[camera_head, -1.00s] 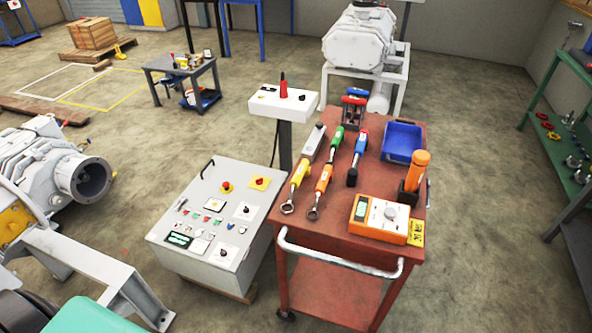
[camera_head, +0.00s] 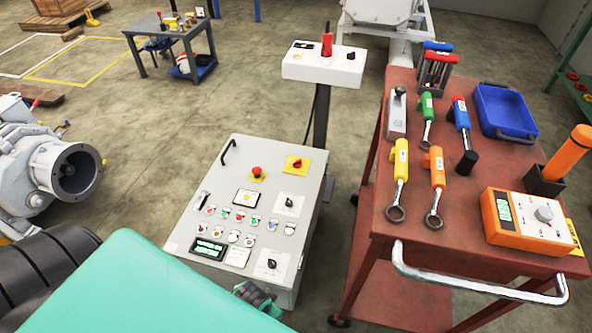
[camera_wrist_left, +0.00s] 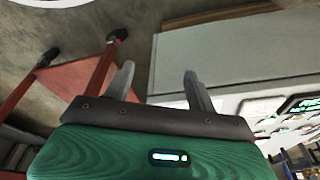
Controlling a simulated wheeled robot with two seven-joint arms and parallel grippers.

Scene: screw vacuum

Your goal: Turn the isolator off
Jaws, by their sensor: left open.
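The grey control panel (camera_head: 205,205) stands on the floor, its sloped top facing me. Near its top right is a yellow square plate with a red rotary knob (camera_head: 297,164), which looks like the isolator; its exact setting is too small to read. My left arm crosses the bottom of the head view. In the left wrist view my left gripper (camera_wrist_left: 158,68) is open and empty, beside the panel's grey side (camera_wrist_left: 225,60). It touches no knob that I can see. My right gripper is out of view.
A red tool cart (camera_head: 470,240) with wrenches and an orange meter (camera_head: 528,220) stands close right of the panel. A white control box on a post (camera_head: 322,66) stands behind. A grey pump (camera_head: 50,165) is at the left.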

